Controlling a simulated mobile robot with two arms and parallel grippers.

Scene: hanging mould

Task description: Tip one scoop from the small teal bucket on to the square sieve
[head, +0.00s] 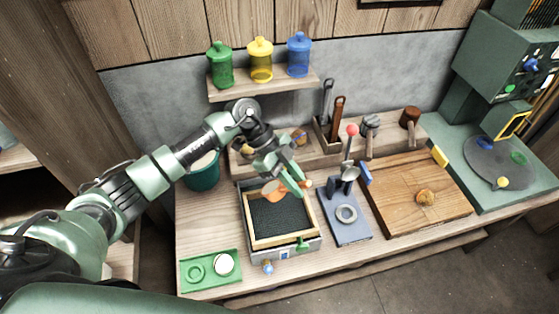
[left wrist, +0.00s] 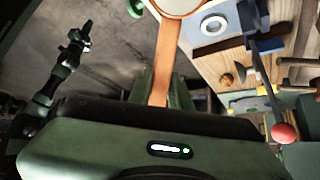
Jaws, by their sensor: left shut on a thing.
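My left gripper (head: 292,180) is shut on the orange-brown handle of a scoop (head: 272,190), above the far part of the square sieve. In the left wrist view the scoop's handle (left wrist: 165,62) runs up from the gripper to a round, pale head cut by the top edge; I cannot tell whether it holds anything. The square sieve (head: 251,243) has a pale wooden frame and dark mesh, and sits on a grey box. The small teal bucket (head: 203,178) stands left of it, partly hidden by my left arm. My right gripper (left wrist: 80,38) shows small in the left wrist view, its jaws unclear.
A blue-grey stand with a ring (head: 346,214) and a red-knobbed lever (head: 352,130) stand right of the sieve. Further right is a wooden board (head: 410,190). A green tray (head: 210,280) lies front left. A shelf with three coloured jars (head: 260,60) is behind.

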